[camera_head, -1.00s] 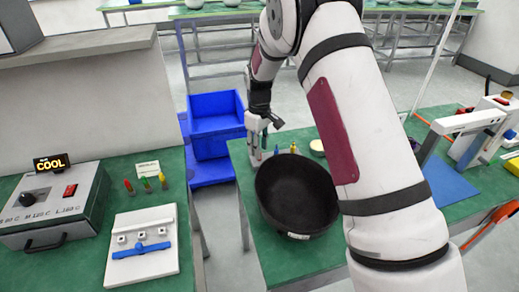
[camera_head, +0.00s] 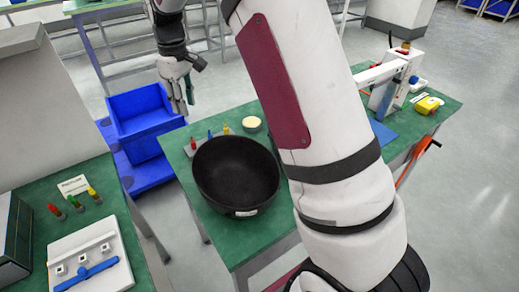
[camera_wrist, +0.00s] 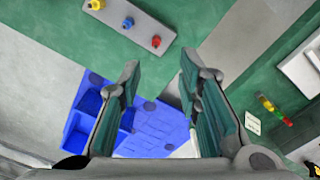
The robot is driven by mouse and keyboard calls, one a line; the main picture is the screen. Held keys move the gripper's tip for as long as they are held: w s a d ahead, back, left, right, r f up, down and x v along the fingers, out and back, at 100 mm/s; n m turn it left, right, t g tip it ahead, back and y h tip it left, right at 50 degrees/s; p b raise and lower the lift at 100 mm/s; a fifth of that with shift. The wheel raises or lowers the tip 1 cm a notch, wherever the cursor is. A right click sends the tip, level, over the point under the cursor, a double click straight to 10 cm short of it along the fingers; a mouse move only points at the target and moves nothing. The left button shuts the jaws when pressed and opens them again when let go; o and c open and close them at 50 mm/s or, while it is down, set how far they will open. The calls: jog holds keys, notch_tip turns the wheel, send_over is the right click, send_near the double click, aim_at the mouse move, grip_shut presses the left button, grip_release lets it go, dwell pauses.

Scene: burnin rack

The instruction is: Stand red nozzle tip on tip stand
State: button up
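The tip stand (camera_head: 203,148) is a light grey strip on the green table (camera_head: 252,228), partly hidden by a black bowl in the head view. A red nozzle tip (camera_head: 193,143), a blue tip (camera_head: 210,134) and a yellow tip (camera_head: 226,130) are on it in a row. The wrist view shows the stand (camera_wrist: 110,36) at the top with the red tip (camera_wrist: 156,41) upright at its right end. My gripper (camera_head: 184,98) is up in the air, behind and clear of the stand. In the wrist view my gripper (camera_wrist: 158,95) is open, with nothing between its fingers.
The black bowl (camera_head: 237,175) stands close in front of the stand. Blue bins (camera_head: 143,118) stand left of the table. A round pale disc (camera_head: 251,124) lies behind the bowl.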

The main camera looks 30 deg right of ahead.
jog(key=s+r+m+t, duration=0.1)
jog(key=s+r+m, duration=0.1)
jog(key=s+r, duration=0.6)
jog(key=s+r+m+t, duration=0.1)
jog(key=s+r, duration=0.4)
jog(key=s, duration=0.7)
jog(key=s+f+m, duration=0.1)
jog(key=s, duration=0.8)
jog(key=s+f+m+t, duration=0.1)
jog(key=s+f+m, duration=0.1)
jog(key=s, duration=0.8)
jog(key=shift+d+f+m, duration=0.3)
jog(key=shift+d, duration=0.1)
